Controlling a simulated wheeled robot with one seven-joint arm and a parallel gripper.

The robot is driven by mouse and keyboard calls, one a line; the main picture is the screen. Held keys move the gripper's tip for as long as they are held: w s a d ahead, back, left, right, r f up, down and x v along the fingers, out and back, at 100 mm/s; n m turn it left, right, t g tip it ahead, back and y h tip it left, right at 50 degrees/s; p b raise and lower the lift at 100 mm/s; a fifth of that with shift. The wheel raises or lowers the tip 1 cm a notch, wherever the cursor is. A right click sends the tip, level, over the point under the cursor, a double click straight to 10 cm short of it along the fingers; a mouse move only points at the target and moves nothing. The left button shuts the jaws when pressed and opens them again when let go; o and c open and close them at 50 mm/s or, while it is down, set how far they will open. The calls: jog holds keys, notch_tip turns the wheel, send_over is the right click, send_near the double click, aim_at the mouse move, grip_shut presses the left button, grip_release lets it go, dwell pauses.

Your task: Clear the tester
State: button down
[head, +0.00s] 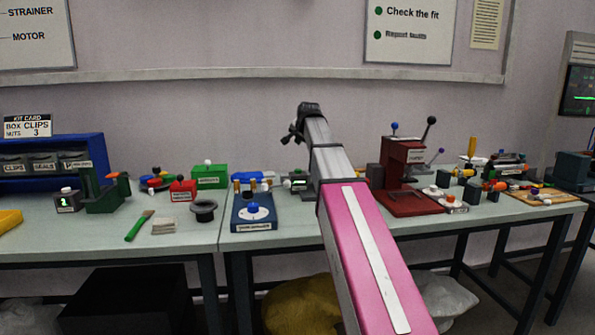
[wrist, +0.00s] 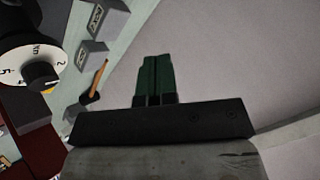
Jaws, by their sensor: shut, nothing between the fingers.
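My gripper (wrist: 157,60) is shut, its two green fingers together with nothing between them in the wrist view. In the head view my arm reaches over the bench, and the fingers cannot be made out at its far end. I cannot tell which device is the tester. A blue labelled box (head: 258,226) with a white disc, a blue knob and small brass-coloured posts stands left of my arm. A dark red press (head: 405,155) with black and blue-knobbed levers stands right of it. A numbered white dial marked Nm (wrist: 35,65) shows at the left of the wrist view, apart from the fingers.
A green clamp stand (head: 101,195), a red box (head: 183,190), a green box (head: 209,177) and a black ring-shaped part (head: 203,209) stand on the left bench. Small coloured parts crowd the right bench. The bench front (head: 290,234) beside the blue box is clear.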

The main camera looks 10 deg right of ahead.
aim_at(300, 170)
jog(key=shift+f, duration=4.4)
jog(key=shift+f, duration=0.1)
jog(key=shift+f, duration=0.3)
jog(key=shift+f, duration=0.6)
jog(key=shift+r, duration=1)
jog(key=shift+r, duration=0.15)
jog(key=shift+r, duration=2.4)
